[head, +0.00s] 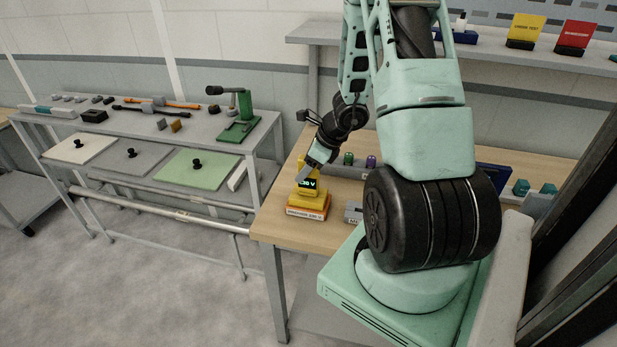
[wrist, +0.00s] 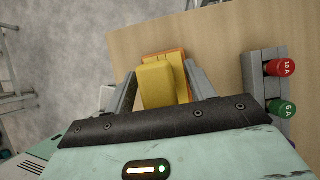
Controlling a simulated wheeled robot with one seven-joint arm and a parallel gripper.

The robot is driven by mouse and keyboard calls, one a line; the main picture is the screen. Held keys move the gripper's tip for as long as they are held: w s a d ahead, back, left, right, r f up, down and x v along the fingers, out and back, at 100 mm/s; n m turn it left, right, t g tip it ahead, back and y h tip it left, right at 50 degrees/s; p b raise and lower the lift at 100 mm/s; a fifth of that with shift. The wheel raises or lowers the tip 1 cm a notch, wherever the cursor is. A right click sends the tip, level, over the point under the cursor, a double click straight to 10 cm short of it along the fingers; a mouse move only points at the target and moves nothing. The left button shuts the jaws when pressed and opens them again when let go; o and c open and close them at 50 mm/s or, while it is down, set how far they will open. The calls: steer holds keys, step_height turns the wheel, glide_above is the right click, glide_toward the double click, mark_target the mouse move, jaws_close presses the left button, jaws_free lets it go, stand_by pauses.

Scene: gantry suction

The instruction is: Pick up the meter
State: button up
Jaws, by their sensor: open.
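The meter (head: 307,190) is a yellow block with a dark display showing a reading in V. It stands upright near the left front corner of the wooden table, on an orange and white labelled base (head: 307,212). In the wrist view the yellow meter (wrist: 158,84) lies between the two grey fingers of my gripper (wrist: 160,85). The fingers are open on either side of it, with a gap visible at the right finger. Contact on the left side is hard to tell. In the head view my gripper (head: 306,172) reaches down to the meter's top.
A grey rack (wrist: 262,85) with red and green knobs stands right of the meter. A small grey labelled block (head: 353,212) is also to its right. A grey workbench (head: 200,123) with tools and a green press (head: 238,120) is at the left. The table's left edge is close.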

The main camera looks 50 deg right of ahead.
steer(key=shift+w+f, duration=0.15)
steer(key=shift+f, duration=0.1)
jaws_close()
steer(key=shift+r, duration=0.1)
